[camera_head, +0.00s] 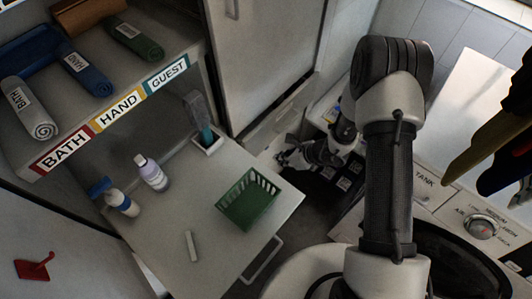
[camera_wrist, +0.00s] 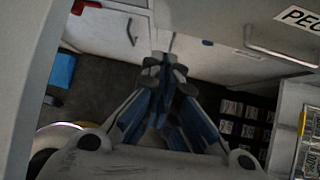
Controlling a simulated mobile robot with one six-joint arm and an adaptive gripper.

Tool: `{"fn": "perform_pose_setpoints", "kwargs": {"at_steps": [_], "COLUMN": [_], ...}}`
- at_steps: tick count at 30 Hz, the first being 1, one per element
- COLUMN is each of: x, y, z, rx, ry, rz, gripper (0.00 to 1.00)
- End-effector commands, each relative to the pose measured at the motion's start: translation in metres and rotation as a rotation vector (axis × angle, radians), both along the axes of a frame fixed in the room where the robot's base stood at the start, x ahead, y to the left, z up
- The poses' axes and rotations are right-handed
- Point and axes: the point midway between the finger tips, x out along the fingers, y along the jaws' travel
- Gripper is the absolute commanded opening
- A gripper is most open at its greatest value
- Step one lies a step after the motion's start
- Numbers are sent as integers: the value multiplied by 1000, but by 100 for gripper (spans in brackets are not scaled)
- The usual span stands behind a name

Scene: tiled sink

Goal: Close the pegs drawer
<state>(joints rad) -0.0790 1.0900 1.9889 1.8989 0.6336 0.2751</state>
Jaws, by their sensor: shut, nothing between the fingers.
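A pale drawer front with a label reading "PE…" (camera_wrist: 300,20), cut off by the frame, is at the upper right of the wrist view. A bar handle (camera_wrist: 282,54) runs below the label. How far this drawer stands out is not clear. My gripper (camera_wrist: 163,66) is shut and empty, its fingertips together near a pale panel edge, left of the label and handle. I cannot tell whether the tips touch that edge. In the head view my gripper (camera_head: 292,157) is low beside the white counter, partly hidden by my arm. The label does not show there.
A white counter (camera_head: 170,240) holds a green basket (camera_head: 248,198), bottles (camera_head: 152,172) and a small white stick (camera_head: 191,246). A towel shelf (camera_head: 100,115) is at the upper left. A machine with a knob (camera_head: 481,227) is at right. Dark floor (camera_wrist: 105,85) lies below the gripper.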

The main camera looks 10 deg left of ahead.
Motion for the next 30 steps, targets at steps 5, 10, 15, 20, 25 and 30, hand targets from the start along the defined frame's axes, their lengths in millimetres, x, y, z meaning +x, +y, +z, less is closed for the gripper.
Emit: {"fn": "perform_pose_setpoints", "kwargs": {"at_steps": [5,10,15,20,25,30], "x": [0,5,13,26,37,52], "y": [-14,-14,3,25,46,68], "z": [-6,-10,-30,-55,-80,-76], "rx": [66,71,70,70,70,70], "ry": [-118,-162,-161,-162,-161,-164], "rz": [-50,-59,-56,-55,-54,-56], "gripper": [0,0,0,0,0,0]}}
